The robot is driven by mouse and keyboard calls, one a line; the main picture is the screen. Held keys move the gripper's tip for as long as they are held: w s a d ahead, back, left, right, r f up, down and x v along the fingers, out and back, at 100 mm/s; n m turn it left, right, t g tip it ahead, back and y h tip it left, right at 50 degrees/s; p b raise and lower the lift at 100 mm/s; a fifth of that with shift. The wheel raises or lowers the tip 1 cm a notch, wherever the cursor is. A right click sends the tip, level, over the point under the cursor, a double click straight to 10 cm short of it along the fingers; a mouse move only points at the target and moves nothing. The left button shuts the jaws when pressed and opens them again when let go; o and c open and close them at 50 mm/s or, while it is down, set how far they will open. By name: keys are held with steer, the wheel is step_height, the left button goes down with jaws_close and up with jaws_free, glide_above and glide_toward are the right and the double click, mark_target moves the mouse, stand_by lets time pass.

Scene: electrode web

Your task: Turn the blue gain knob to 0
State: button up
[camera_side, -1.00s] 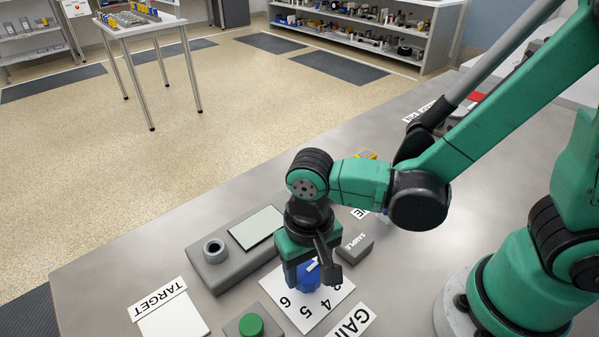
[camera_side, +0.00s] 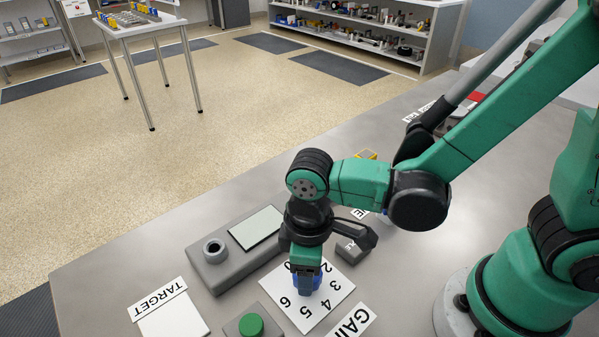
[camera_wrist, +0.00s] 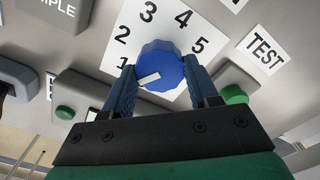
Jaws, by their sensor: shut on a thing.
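The blue gain knob (camera_wrist: 165,66) sits on a white dial card (camera_wrist: 133,18) numbered around it. My gripper (camera_side: 306,279) is over it, pointing down, with its two fingers closed on opposite sides of the knob. In the wrist view the knob's white pointer mark (camera_wrist: 148,78) points to the lower left, past the 1. The 0 is hidden in that view, by the left finger as it seems, so I cannot tell whether the mark lines up exactly. In the side view the 0 (camera_side: 288,266) shows partly beside my gripper, and the mark is hidden.
A grey block with a round socket and pale screen (camera_side: 256,228) stands behind the dial. A green button (camera_side: 250,325) is near the front, beside a white TARGET card (camera_side: 158,301). A dark grey SAMPLE block (camera_side: 352,250) is close to my gripper. The bench's left part is bare.

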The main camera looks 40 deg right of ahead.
steer(key=n, duration=0.6)
steer(key=shift+n, duration=0.4)
stand_by(0.4)
steer(key=o, duration=1.3)
steer(key=shift+r, duration=2.8)
